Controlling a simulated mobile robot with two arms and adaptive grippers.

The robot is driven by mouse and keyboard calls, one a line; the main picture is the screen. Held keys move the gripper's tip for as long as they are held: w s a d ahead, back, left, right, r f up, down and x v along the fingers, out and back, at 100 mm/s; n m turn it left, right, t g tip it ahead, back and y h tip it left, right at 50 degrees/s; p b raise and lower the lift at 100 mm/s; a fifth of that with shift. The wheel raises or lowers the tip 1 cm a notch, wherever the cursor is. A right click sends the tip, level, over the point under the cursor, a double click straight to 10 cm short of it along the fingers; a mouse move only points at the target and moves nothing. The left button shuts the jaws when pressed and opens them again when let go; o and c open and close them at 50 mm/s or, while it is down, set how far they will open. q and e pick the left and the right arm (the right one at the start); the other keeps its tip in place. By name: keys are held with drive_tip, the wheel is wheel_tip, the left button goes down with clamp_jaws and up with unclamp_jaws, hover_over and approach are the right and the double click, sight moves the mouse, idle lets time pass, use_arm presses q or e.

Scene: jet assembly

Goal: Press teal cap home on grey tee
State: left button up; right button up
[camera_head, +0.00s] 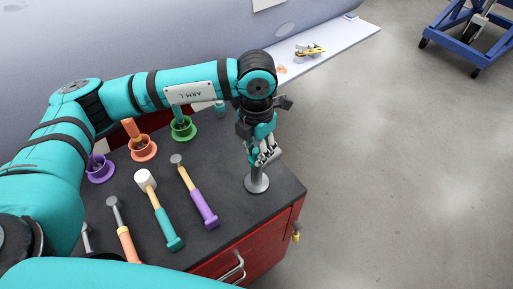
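The grey tee (257,182) stands upright near the right front corner of the dark tabletop, with a round grey base. My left gripper (265,156) points down right over the tee and covers its upper part. Teal shows among the fingers, but I cannot tell whether it is the teal cap or part of the gripper. Whether the fingers are open or shut is too small to tell. My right gripper is not in view.
On the dark tabletop (229,215) lie several mallets, one with a white head and teal handle (160,215), one with a purple handle (203,207). Open floor lies to the right.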

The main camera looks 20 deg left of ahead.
sight(257, 150)
use_arm(q)
drive_tip(key=shift+o, duration=1.2)
drive_tip(key=shift+f, duration=0.1)
drive_tip(key=shift+r, duration=0.3)
wheel_tip(257, 150, up, 12)
drive_tip(key=shift+f, duration=0.2)
